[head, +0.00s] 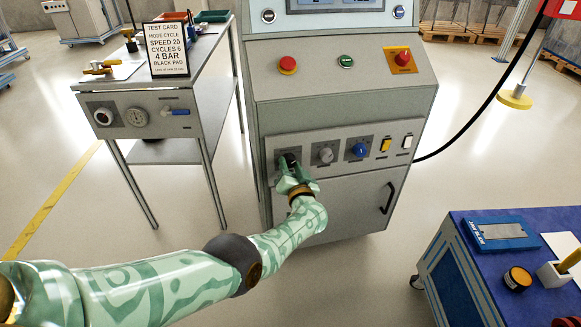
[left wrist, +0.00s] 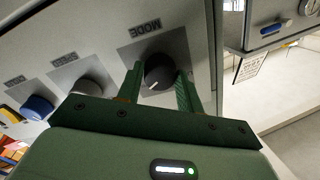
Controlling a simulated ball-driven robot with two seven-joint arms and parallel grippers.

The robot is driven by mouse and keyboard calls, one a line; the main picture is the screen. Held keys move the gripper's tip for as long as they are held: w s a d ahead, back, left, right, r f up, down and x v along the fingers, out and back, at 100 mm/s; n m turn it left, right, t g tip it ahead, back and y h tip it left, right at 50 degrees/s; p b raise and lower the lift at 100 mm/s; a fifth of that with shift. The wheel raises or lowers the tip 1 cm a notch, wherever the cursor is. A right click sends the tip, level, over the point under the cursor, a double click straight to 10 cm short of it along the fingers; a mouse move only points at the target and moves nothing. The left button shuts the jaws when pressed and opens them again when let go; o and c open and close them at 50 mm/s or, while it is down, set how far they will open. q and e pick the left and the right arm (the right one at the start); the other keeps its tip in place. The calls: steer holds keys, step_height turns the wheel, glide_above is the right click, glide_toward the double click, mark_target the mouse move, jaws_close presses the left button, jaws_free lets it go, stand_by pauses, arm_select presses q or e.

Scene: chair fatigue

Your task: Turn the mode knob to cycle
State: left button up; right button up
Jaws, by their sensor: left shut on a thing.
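The black mode knob (head: 290,159) is at the left end of the lower control panel on the grey cabinet. In the left wrist view the knob (left wrist: 158,73) sits under the word MODE, which appears upside down, and a white pointer line shows on its face. My left gripper (head: 291,173) is at the panel with its green fingers on either side of the knob. In the left wrist view my left gripper (left wrist: 160,84) is shut on it. The position names around the knob are not readable. My right gripper is not in view.
A grey knob (head: 325,154), a blue knob (head: 360,150) and yellow and white switches run along the panel to the right. A side table with a test card (head: 168,49) reading MODE CYCLE stands left. A blue-topped cart (head: 470,224) stands lower right.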

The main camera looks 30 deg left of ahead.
mark_target(291, 162)
arm_select(q)
steer(key=o, duration=1)
steer(key=shift+w+d, duration=0.1)
steer(key=p+v, duration=0.1)
steer(key=v, duration=0.1)
steer(key=r+p+v, duration=0.1)
steer(key=v, duration=0.1)
steer(key=shift+s+d+p, duration=0.15)
steer(key=shift+s+p, duration=0.05)
steer(key=shift+p, duration=0.2)
steer(key=p+v, duration=0.1)
steer(key=v, duration=0.3)
steer(key=p+v, duration=0.1)
steer(key=v, duration=0.3)
steer(key=f+p+v, duration=0.1)
steer(key=v, duration=0.3)
steer(key=shift+p, duration=0.35)
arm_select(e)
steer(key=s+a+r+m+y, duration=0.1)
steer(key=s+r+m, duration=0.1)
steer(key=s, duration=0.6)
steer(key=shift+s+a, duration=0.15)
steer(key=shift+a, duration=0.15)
